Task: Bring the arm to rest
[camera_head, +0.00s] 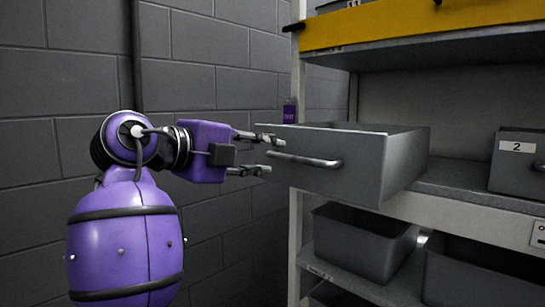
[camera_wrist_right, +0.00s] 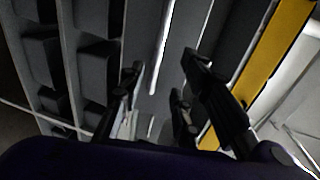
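A metal shelf unit (camera_head: 450,203) with a yellow upper beam (camera_head: 420,25) fills the right. A bin labelled 2 (camera_head: 517,160) stands right of the drawer, and more grey bins (camera_head: 365,240) sit below. A dark block wall (camera_head: 60,90) is behind the arm.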

